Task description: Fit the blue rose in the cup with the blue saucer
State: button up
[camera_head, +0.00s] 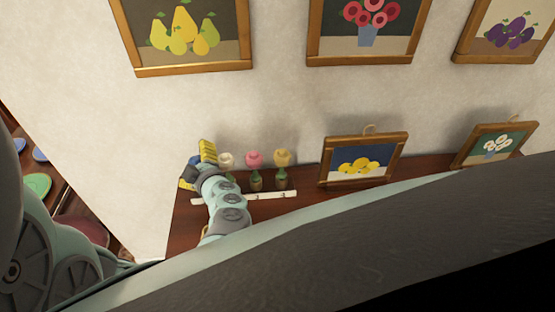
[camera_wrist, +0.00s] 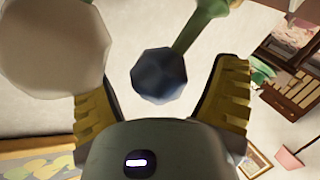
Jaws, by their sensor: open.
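The blue rose (camera_wrist: 158,76) lies between the spread yellow fingers of my gripper (camera_wrist: 163,82) in the wrist view, its green stem (camera_wrist: 200,30) running to the upper right. The fingers stand open with gaps on both sides of the bloom. In the head view my gripper (camera_head: 203,162) is at the left end of the mantel, and I cannot make out the blue rose there. A blue disc (camera_head: 40,155), perhaps the blue saucer, lies on a lower surface at far left. No cup can be made out on it.
A white rose (camera_head: 226,160), a pink rose (camera_head: 254,158) and a yellow rose (camera_head: 282,157) stand right of my gripper; the white one is close. A white strip (camera_head: 275,195) lies before them. A framed lemon picture (camera_head: 362,160) stands farther right. A green disc (camera_head: 37,185) lies lower left.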

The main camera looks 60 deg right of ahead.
jog(key=shift+s, duration=0.1)
jog(key=shift+c, duration=0.3)
jog(key=c, duration=1.2)
jog(key=shift+c, duration=0.2)
jog(key=shift+r, duration=0.1)
